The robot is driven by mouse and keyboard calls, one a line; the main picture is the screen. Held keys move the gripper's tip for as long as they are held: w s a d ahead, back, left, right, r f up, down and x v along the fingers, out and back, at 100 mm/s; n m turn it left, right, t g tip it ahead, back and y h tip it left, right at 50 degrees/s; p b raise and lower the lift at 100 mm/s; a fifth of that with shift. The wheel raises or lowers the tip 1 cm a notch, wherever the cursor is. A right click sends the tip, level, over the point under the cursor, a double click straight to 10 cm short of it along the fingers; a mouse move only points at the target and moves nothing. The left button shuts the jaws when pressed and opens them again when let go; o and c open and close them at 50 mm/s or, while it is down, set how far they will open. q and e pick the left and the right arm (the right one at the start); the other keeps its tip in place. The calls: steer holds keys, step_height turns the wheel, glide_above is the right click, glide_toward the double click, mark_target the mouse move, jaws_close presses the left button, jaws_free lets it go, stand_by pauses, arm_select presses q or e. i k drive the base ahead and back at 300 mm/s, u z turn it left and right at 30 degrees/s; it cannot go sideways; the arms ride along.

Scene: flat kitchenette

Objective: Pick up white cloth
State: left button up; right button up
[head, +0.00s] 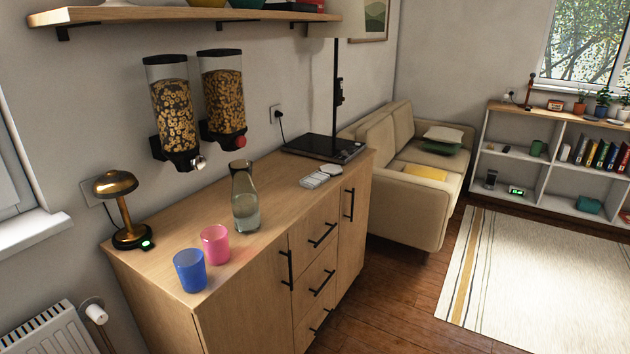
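A small flat white item with grey lines (314,180) lies on the wooden sideboard (270,208), towards its right end. It may be the folded white cloth, but it is too small to tell. A small rounded pale item (332,169) lies just behind it to the right. Neither of my grippers is in the head view.
On the sideboard stand a glass carafe (245,205), a pink cup (215,244), a blue cup (190,270), a brass lamp (122,205) and a black flat appliance (322,148). Two cereal dispensers (172,105) (223,95) hang above. Wooden floor (400,290) is clear in front.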

mark_target(316, 178)
steer(key=z, duration=0.95)
steer(key=i, duration=2.4)
steer(key=u, duration=2.7)
